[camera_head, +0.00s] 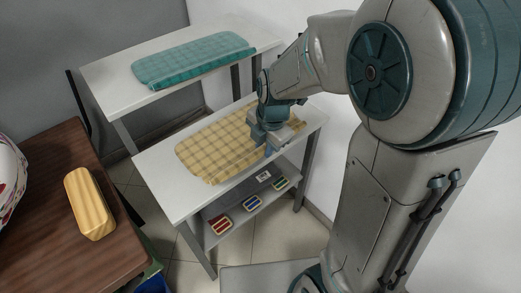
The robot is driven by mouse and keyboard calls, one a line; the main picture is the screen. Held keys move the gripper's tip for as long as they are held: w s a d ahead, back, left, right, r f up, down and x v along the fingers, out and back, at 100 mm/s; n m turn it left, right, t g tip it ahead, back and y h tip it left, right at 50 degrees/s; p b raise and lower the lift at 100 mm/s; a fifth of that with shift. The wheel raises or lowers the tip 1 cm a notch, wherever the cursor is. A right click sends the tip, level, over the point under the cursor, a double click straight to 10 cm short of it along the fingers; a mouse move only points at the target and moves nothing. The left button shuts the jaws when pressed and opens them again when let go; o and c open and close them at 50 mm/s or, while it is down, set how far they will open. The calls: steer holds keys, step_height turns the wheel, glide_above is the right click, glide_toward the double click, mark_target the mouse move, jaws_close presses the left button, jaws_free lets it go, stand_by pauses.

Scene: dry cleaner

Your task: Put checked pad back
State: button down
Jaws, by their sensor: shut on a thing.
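A yellow checked pad (211,153) lies flat on the top of a white table (176,207) in the middle of the view. My gripper (266,144) is over the pad's right part, pointing down, and is shut on the pad near its front right edge. The arm comes in from the right. The fingertips and the part of the pad behind the gripper are partly hidden.
A second white table (108,73) behind bears a teal pad (193,59). A shelf (216,209) under the near table holds small coloured items. At left, a brown wooden table (50,245) bears a yellow striped block (89,203) and a patterned round thing (8,180).

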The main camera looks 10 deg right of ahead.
mark_target(261, 161)
steer(key=shift+w+a+f, duration=0.35)
steer(key=shift+w+f, duration=0.3)
steer(key=shift+w, duration=0.2)
step_height(261, 161, down, 4)
steer(key=shift+r+b, duration=0.1)
steer(key=shift+b, duration=0.3)
steer(key=c, duration=1.2)
jaws_free()
